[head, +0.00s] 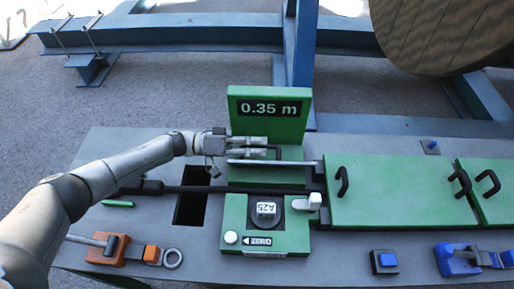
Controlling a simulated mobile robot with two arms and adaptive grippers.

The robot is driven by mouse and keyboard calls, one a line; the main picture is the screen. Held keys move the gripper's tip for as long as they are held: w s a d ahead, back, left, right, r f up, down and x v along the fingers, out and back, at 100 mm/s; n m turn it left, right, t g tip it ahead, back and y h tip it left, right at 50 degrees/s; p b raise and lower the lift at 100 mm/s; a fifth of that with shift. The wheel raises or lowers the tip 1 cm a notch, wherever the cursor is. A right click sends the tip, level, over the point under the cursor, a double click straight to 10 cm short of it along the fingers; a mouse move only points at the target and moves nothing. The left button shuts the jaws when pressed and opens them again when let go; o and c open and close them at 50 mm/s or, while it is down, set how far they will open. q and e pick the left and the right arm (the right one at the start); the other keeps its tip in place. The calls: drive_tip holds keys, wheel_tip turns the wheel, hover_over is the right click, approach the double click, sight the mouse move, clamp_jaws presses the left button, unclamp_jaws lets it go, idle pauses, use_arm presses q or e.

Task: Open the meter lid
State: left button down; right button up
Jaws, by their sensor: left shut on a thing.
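My right gripper is not in view.
A black cable (220,190) runs past a dark slot to the meter. Green covers with black handles (398,185) lie at right. An orange tool (108,248), blue button box (384,262) and blue tool (458,260) are near the front. A large reel (445,35) stands behind.

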use_arm(q)
drive_tip(key=shift+w+f, duration=0.1)
drive_tip(key=shift+w, duration=0.1)
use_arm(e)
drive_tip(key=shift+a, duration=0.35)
use_arm(q)
drive_tip(key=c, duration=1.6)
unclamp_jaws()
drive_tip(key=shift+c, duration=0.2)
drive_tip(key=shift+o, duration=0.2)
drive_tip(key=shift+a, duration=0.4)
drive_tip(key=shift+o, duration=0.6)
drive_tip(key=a, duration=1.1)
drive_tip(key=shift+a, duration=0.15)
drive_tip(key=shift+s, duration=0.1)
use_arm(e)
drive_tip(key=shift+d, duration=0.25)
use_arm(q)
drive_tip(key=shift+r, duration=0.2)
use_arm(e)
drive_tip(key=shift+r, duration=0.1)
